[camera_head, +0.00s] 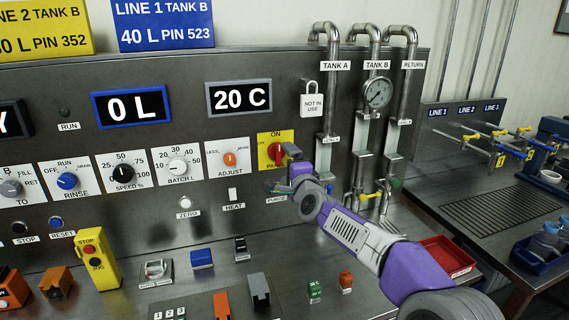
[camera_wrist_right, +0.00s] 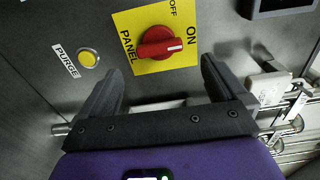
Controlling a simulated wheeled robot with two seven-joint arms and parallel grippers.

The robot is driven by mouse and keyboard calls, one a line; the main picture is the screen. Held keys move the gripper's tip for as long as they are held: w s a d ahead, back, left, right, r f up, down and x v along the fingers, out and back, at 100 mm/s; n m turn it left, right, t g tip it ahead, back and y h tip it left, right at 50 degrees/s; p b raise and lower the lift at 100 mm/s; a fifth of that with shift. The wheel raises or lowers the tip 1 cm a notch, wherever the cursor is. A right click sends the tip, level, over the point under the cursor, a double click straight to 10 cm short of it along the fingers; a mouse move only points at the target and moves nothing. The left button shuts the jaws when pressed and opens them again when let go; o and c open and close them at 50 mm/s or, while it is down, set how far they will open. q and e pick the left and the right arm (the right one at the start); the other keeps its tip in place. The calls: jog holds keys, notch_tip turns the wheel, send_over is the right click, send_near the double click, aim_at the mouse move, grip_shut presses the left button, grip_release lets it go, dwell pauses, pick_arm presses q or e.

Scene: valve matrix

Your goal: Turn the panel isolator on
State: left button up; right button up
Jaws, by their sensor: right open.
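The panel isolator is a red knob (camera_head: 274,154) on a yellow plate (camera_head: 286,135) marked ON at its top. In the right wrist view the red knob (camera_wrist_right: 160,43) lies just beyond my fingertips, roughly centred between them. Its white mark points toward the word ON, with OFF off to the side. My right gripper (camera_wrist_right: 161,64) is open, its two dark fingers spread on either side of the knob's lower part; contact cannot be told. In the head view the right gripper (camera_head: 292,162) partly covers the plate's lower right. My left gripper is not in view.
A yellow PURGE button (camera_wrist_right: 88,59) sits beside the plate. A padlock tag (camera_head: 312,105) and upright pipes (camera_head: 331,90) with a gauge (camera_head: 377,93) stand to the right. Other knobs, such as the orange ADJUST knob (camera_head: 230,159), lie left. Several small blocks and switches occupy the bench below.

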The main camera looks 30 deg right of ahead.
jog(key=shift+v, duration=0.95)
